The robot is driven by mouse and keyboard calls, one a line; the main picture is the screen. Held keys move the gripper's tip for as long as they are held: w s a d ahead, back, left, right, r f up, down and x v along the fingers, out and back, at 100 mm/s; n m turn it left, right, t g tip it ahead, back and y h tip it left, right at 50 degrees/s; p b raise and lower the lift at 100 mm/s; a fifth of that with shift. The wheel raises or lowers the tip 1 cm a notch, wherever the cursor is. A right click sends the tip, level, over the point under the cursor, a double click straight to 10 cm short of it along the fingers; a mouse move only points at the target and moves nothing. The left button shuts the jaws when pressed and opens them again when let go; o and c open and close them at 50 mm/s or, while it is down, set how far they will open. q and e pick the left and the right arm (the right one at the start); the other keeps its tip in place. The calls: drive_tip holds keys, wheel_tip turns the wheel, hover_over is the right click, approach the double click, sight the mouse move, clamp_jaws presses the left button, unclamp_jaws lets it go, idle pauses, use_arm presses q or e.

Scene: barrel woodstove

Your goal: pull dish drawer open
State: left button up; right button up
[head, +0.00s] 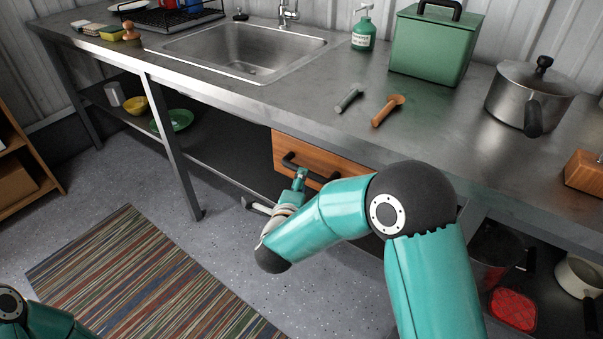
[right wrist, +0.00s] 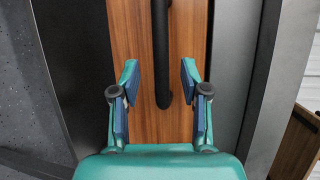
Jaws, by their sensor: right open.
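The dish drawer (head: 345,166) has a wooden front with a black bar handle (head: 318,178) and sits under the steel counter. It looks closed. My right gripper (head: 301,173) is at the drawer's front, by the handle; my arm hides part of the drawer. In the right wrist view the wooden front (right wrist: 184,125) fills the middle, and the black handle (right wrist: 161,50) runs between the two fingers of my open right gripper (right wrist: 159,75). A gap shows on both sides of the handle. My left gripper is out of view; only part of my left arm shows at bottom left.
The steel counter (head: 440,140) holds a sink (head: 240,55), a green box (head: 430,45), a pot (head: 525,95) and a wooden tool (head: 387,110). A table leg (head: 172,150) stands left of the drawer. A striped rug (head: 140,280) lies on the open floor.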

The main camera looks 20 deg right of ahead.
drive_tip(key=shift+x, duration=2.8)
clamp_jaws()
drive_tip(key=shift+f, duration=0.1)
